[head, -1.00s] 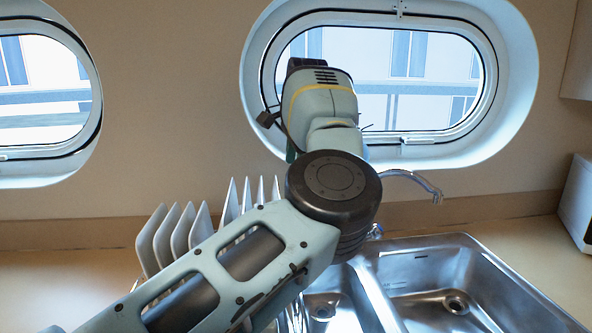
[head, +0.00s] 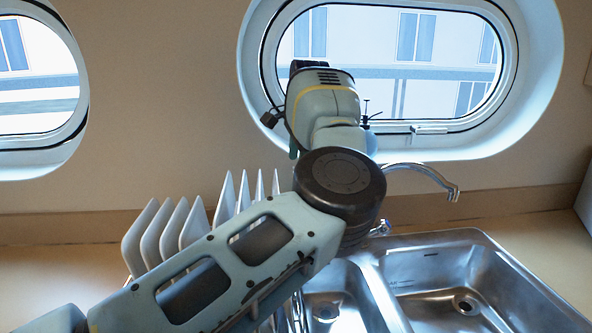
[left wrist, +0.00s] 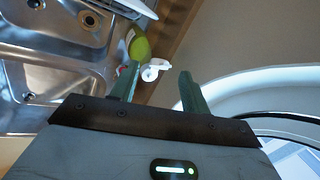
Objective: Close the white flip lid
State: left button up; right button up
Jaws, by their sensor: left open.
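A small white curled piece (left wrist: 155,70), which looks like the white flip lid, shows between and beyond my fingertips in the left wrist view. Beside it is a rounded yellow-green thing (left wrist: 139,46), perhaps a bottle. I cannot tell how far the lid stands open. My left gripper (left wrist: 160,78) is open, with its two dark green fingers apart and nothing seen between them. In the head view my left arm reaches up in front of the oval window and hides the gripper's fingertips; the lid is not visible there. My right gripper is not in view.
A steel double sink (head: 440,285) with a curved tap (head: 425,172) is at the lower right. White plates (head: 185,225) stand in a rack left of it, partly behind my arm. The oval porthole's rim (head: 540,80) projects from the wall.

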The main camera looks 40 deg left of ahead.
pick_arm(q)
jog(key=shift+x, duration=2)
jog(key=c, duration=1)
